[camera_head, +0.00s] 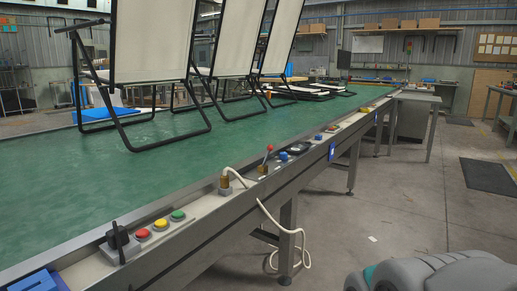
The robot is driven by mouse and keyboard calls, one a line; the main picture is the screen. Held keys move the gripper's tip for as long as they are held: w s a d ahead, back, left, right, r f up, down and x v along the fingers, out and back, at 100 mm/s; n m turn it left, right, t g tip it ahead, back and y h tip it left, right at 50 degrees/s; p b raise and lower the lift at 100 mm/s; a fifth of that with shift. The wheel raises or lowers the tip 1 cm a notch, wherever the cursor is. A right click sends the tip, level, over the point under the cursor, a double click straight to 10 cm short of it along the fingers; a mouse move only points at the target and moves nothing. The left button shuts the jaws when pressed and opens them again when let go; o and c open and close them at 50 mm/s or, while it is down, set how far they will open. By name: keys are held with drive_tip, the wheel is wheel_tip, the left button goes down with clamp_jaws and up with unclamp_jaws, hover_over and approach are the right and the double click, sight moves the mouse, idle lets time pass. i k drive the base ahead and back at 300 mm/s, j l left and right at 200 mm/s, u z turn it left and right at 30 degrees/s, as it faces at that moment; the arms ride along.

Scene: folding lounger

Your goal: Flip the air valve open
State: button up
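A small brass fitting with a red-tipped lever (266,160), which looks like the air valve, stands on the near rail of the green table. The lever points up and leans slightly right. Whether this position is open or closed cannot be told. To its left a second brass fitting (225,184) joins a white hose (276,219) that loops over the rail and hangs down. My gripper is not in view. A grey rounded part of my own body (440,273) shows at the bottom right, well apart from the valve.
Red, yellow and green buttons (160,225) and a black switch (118,241) sit on the rail nearer me. Blue knobs and a black item lie farther along. Folding lounger frames (155,40) stand on the green table (60,190). The grey floor (400,210) at right is mostly clear.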

sight(270, 148)
drive_tip(key=i+l, duration=0.65)
drive_tip(key=l, duration=0.15)
drive_tip(key=u, duration=1.6)
